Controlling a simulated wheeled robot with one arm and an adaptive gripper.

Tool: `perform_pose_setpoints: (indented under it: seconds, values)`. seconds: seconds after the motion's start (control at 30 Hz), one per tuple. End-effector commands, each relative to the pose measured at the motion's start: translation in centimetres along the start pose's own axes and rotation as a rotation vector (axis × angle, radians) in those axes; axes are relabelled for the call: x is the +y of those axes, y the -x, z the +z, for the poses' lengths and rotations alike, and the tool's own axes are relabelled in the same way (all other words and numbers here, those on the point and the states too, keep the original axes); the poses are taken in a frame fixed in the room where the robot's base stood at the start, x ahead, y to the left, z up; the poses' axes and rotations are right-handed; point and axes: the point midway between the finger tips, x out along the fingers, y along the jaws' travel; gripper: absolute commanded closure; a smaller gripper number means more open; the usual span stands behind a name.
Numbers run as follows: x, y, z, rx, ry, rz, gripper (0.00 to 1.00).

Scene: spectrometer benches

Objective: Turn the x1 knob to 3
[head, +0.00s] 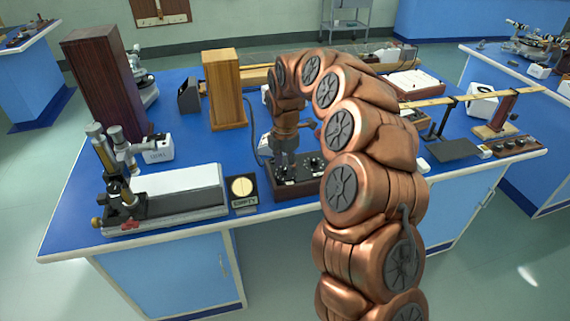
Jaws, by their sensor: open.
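A dark box with a black control panel (312,169) stands at the front edge of the blue bench, partly behind my arm. Several small knobs show on its top, but their labels and settings are too small to read, so I cannot tell which is the x1 knob. My gripper (285,170) points down over the left part of the panel, with its open fingers at or just above the panel's top. I cannot tell whether the fingers touch a knob. My arm hides the right end of the box.
A small sign with a pale disc (243,191) stands just left of the box. A microscope-like instrument (113,175) on a grey base is further left. A wooden cabinet (224,88) stands behind. Another knobbed box (512,146) sits at the bench's right end.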

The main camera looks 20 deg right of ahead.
Motion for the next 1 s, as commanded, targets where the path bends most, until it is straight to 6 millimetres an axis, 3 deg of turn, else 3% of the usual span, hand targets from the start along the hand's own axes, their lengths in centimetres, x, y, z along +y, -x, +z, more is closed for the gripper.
perform_pose_setpoints:
  seconds: [0.17, 0.63, 1.0]
  values:
    - [-0.02, 0.00, -0.01, 0.000, 0.000, 0.000, 0.51]
    - [-0.03, 0.02, -0.02, 0.001, 0.000, -0.001, 1.00]
    - [-0.04, -0.07, 0.01, 0.001, -0.032, -0.001, 1.00]
